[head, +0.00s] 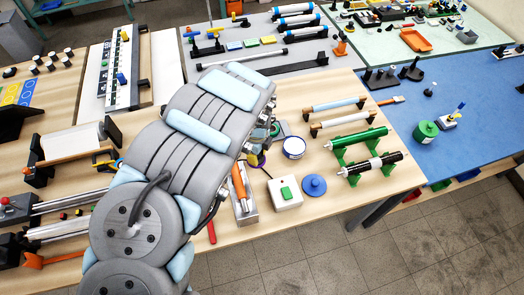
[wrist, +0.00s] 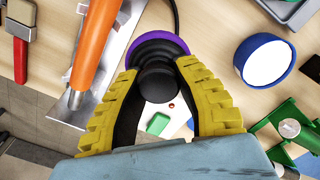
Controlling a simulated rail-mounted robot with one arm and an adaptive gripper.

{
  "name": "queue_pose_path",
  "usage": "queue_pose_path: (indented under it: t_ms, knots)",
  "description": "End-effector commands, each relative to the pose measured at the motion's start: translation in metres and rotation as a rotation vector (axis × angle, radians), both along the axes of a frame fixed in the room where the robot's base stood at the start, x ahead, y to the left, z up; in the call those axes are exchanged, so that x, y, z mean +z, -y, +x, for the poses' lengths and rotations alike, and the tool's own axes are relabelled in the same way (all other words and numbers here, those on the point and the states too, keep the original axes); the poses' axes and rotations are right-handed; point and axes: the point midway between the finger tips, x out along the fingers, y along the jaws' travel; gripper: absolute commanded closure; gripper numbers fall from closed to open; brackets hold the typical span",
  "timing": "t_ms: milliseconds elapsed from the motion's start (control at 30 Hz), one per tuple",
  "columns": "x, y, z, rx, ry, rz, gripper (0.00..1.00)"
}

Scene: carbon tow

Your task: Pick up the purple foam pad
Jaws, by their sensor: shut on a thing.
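The purple foam pad (wrist: 182,46) shows in the wrist view as a purple rim behind a round black knob (wrist: 156,68). My gripper (wrist: 158,78) has its two yellow ribbed fingers closed on the black knob, one on each side. Most of the pad's face is hidden behind the knob. I cannot tell whether the pad touches the table. In the head view my arm covers most of this spot.
An orange-handled tool (head: 239,183) lies in a metal tray close to the left of the pad in the wrist view. A white box with a green button (head: 286,193), a blue-rimmed round container (head: 294,147) and a blue knobbed disc (head: 314,185) stand nearby. Green stands hold rollers (head: 370,164).

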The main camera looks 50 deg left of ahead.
Motion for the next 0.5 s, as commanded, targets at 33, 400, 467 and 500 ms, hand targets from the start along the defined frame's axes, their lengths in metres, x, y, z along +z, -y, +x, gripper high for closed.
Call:
queue_pose_path:
  t_ms: [33,400,467,500]
  knots:
    - [0.005,-0.002,-0.003,0.003,0.001,0.002,0.94]
    - [0.019,0.001,-0.03,0.001,-0.001,0.001,0.94]
    - [0.022,0.001,-0.037,0.002,-0.002,-0.001,0.94]
    - [0.024,0.002,-0.041,0.002,-0.002,-0.001,0.94]
